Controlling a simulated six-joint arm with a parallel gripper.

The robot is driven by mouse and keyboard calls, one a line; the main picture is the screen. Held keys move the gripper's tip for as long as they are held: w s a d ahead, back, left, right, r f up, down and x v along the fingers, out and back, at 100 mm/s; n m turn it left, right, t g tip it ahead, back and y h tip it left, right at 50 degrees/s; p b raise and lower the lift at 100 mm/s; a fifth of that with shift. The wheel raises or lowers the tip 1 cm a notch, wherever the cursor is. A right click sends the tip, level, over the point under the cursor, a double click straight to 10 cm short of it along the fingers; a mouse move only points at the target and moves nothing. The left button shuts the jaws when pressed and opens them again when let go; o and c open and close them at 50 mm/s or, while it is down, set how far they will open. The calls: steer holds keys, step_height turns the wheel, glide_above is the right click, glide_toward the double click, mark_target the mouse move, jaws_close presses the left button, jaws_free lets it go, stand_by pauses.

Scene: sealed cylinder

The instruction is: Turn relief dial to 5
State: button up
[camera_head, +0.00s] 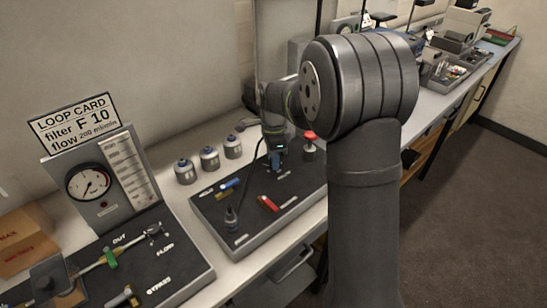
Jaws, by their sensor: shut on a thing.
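My gripper (276,166) points down at the back right part of a dark panel (255,229) on the bench. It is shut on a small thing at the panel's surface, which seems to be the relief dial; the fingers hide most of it. Its number marks and setting are too small or hidden to read. The panel also carries a blue handle (229,184), a red handle (267,203) and an upright black fitting (231,217), all clear of my gripper. A red-topped knob (309,136) stands just right of my gripper.
Three small grey canisters (209,157) stand behind the panel. My arm hides part of the bench at right.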

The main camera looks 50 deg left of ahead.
steer(key=shift+n, duration=0.3)
steer(key=n, duration=0.3)
steer(key=shift+n, duration=0.3)
steer(key=n, duration=0.3)
steer(key=shift+n, duration=0.3)
steer(key=n, duration=0.3)
steer(key=shift+n, duration=0.4)
steer(key=n, duration=0.3)
steer(key=shift+n, duration=0.3)
steer(key=n, duration=1.2)
steer(key=shift+r+n, duration=0.1)
steer(key=shift+n, duration=0.3)
